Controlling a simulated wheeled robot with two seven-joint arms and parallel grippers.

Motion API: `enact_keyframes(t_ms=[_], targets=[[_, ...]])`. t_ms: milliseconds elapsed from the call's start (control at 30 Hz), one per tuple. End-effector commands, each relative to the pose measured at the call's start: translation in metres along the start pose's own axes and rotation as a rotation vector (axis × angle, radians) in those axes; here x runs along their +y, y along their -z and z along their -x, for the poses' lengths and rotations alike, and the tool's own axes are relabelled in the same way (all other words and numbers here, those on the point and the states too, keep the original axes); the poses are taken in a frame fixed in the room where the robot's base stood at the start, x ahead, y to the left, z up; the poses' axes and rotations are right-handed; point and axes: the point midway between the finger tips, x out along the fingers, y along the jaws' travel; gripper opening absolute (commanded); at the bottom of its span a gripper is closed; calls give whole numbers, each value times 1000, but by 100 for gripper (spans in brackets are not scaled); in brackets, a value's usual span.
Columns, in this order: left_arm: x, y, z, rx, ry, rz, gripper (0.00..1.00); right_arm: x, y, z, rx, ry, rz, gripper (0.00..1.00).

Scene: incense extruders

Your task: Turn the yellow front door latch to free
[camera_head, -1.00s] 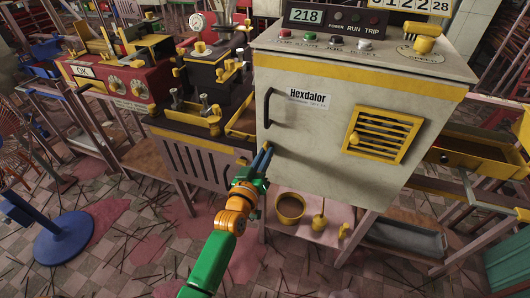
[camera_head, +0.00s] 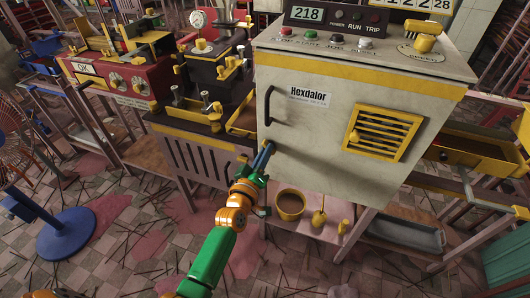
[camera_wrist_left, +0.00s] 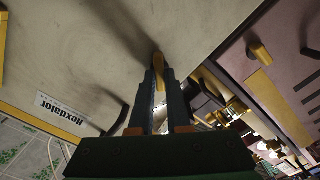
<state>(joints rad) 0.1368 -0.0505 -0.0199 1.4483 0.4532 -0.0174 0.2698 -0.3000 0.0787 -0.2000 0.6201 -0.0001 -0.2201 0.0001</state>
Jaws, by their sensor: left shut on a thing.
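The pale front door (camera_head: 330,155) of the Hexdalor cabinet is closed, with a dark curved handle (camera_head: 267,106) near its left edge. My left gripper (camera_head: 266,148) is at the lower left edge of this door, below the handle. In the left wrist view, the small yellow latch (camera_wrist_left: 157,60) shows between the tips of the left gripper (camera_wrist_left: 159,72), which is shut on it. In the head view the fingers hide the latch, so its angle is hard to tell. My right gripper is not in view.
A yellow vent grille (camera_head: 384,134) sits on the door's right. Under the cabinet, a yellow pot (camera_head: 290,205) stands on a pink shelf. A dark machine with yellow trays (camera_head: 190,112) stands close on the left. A blue round-based stand (camera_head: 64,236) is on the floor.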

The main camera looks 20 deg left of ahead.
Motion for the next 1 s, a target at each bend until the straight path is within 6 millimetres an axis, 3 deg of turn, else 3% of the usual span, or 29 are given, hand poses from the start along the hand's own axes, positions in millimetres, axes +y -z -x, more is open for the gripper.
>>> enact_keyframes(t_ms=[200,233,300,333,667,1000], targets=[[0,0,0,1,0,-1,0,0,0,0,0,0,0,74],[0,0,0,1,0,-1,23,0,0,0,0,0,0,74],[0,0,0,1,0,-1,42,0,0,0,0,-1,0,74],[0,0,0,1,0,-1,45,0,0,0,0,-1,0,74],[0,0,6,-1,1,-2,45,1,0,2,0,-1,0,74],[0,0,65,-1,1,-2,45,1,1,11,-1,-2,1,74]])
